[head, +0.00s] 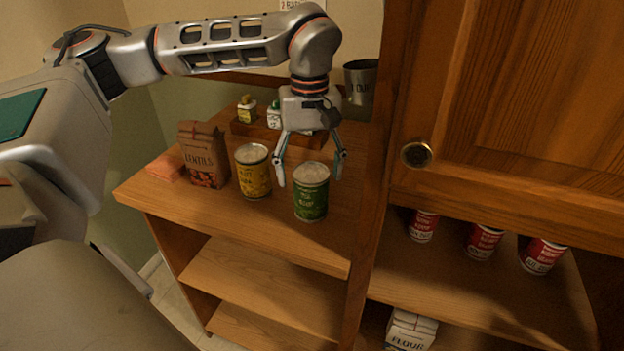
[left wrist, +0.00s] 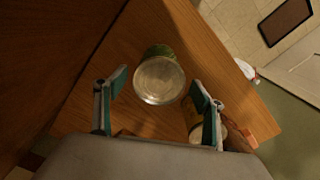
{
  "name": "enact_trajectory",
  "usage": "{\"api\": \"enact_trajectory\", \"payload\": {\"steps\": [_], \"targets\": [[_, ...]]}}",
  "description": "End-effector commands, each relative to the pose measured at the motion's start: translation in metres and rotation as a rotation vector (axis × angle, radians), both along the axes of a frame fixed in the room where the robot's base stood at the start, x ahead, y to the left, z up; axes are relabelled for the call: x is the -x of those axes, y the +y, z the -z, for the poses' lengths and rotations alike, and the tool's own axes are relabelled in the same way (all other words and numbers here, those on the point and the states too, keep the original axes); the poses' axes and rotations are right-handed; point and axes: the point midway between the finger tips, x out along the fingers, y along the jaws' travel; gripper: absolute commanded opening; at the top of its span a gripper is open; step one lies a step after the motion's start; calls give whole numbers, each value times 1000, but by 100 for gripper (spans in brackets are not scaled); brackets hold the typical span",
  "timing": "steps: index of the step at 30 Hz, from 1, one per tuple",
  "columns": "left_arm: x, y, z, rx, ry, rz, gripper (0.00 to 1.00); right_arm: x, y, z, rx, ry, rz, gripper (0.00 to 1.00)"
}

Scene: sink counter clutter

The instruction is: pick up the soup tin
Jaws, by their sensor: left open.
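A green tin (head: 311,198), its label seeming to read soup, stands upright on the wooden counter near its front edge. In the left wrist view its pale round lid (left wrist: 160,80) lies between and beyond the fingers, with a bit of green side above. My left gripper (head: 310,174) points down over the tin, open and empty, one finger on each side of its top. I cannot tell whether either finger touches it. A yellow tin (head: 253,178) stands just left of the green tin. My right gripper is not in view.
A lentils bag (head: 204,157) and a pink block (head: 165,168) stand further left. Behind the gripper are a wooden tray (head: 258,132) with small bottles and a grey flour canister (head: 361,82). A wooden cabinet (head: 500,110) closes off the right. Red tins (head: 484,241) stand on the shelf below it.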

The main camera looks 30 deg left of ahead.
Motion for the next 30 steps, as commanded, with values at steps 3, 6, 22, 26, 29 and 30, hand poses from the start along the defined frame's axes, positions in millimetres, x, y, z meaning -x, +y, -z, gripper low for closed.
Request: {"api": "enact_trajectory", "payload": {"steps": [3,6,22,26,29,30], "targets": [[0,0,3,0,1,1,69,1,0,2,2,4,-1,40],[0,0,14,0,3,2,69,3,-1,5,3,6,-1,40],[2,-4,72,-1,4,0,69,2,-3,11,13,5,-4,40],[2,-4,79,0,0,0,69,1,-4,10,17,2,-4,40],[1,-4,78,0,-1,0,69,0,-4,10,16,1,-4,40],[1,-4,78,0,-1,0,69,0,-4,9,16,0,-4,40]]}}
